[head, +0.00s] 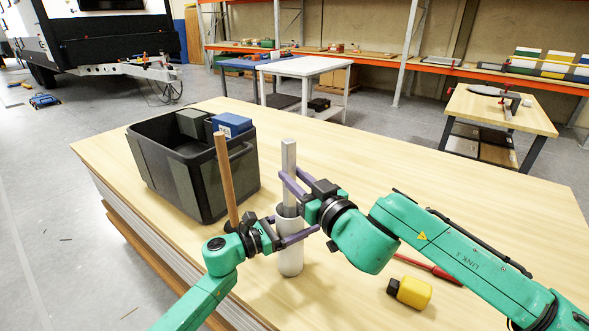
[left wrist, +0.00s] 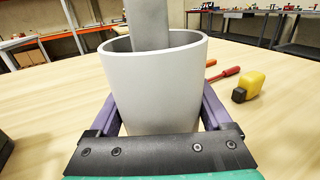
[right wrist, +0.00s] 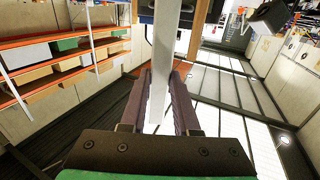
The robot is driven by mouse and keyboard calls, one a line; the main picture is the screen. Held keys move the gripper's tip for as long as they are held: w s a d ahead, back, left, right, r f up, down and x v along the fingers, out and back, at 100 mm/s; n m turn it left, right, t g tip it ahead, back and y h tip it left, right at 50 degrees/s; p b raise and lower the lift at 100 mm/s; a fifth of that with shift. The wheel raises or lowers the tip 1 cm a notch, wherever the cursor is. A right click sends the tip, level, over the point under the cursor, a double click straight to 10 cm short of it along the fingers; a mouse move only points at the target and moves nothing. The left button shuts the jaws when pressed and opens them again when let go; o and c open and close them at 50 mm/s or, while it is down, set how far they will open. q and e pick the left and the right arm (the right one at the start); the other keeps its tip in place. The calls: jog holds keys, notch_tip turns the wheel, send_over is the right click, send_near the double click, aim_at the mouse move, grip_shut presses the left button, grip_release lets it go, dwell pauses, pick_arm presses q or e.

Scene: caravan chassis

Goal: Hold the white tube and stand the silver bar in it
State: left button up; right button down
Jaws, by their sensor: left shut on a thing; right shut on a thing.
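The white tube (head: 290,260) stands upright on the wooden table, open end up. My left gripper (head: 293,233) is shut on it near its upper part; the left wrist view shows its fingers on both sides of the tube (left wrist: 158,88). The silver bar (head: 289,160) is upright above the tube. My right gripper (head: 292,181) is shut on the bar, which also shows between its fingers in the right wrist view (right wrist: 161,80). In the left wrist view the bar's (left wrist: 149,25) lower end reaches into the tube's mouth. The tube wall hides how deep it goes.
A black crate (head: 178,178) with a blue box (head: 232,125) stands left on the table. A wooden rod (head: 226,180) stands upright close to my left gripper. A red-handled tool (head: 430,268) and a yellow-black object (head: 411,292) lie right of the tube.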

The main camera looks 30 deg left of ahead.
jog(key=c, duration=0.6)
grip_release()
jog(key=shift+d, duration=0.1)
pick_arm(q)
jog(key=shift+r, duration=0.1)
pick_arm(e)
jog(key=v, duration=1.1)
jog(key=shift+s+d, duration=0.3)
jog(key=shift+s, duration=0.05)
